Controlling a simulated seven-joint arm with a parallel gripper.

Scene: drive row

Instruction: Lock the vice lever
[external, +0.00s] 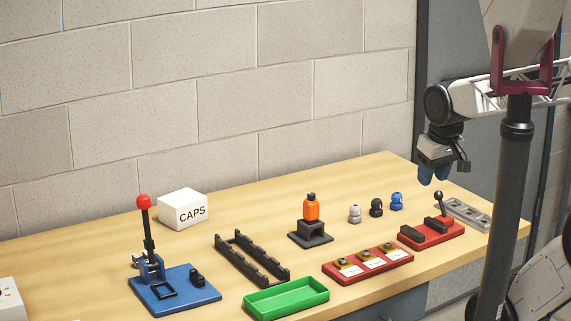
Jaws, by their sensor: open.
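The vice (432,236) is a red base at the right of the bench with two black jaw blocks on it. Its lever (439,205) is a short dark rod with a black ball on top, standing nearly upright at the base's far right corner. My gripper (434,178) hangs in the air above and behind the vice, blue fingers pointing down. It is open, with nothing seen between the fingers, and apart from the lever in the picture.
A grey slotted plate (466,213) lies right of the vice. A red tray (368,264), several small caps, an orange bottle (311,207) on a black stand, a green tray (287,298), a black rack (252,260) and a blue red-knobbed press (172,291) stand leftward. A dark post crosses the right foreground.

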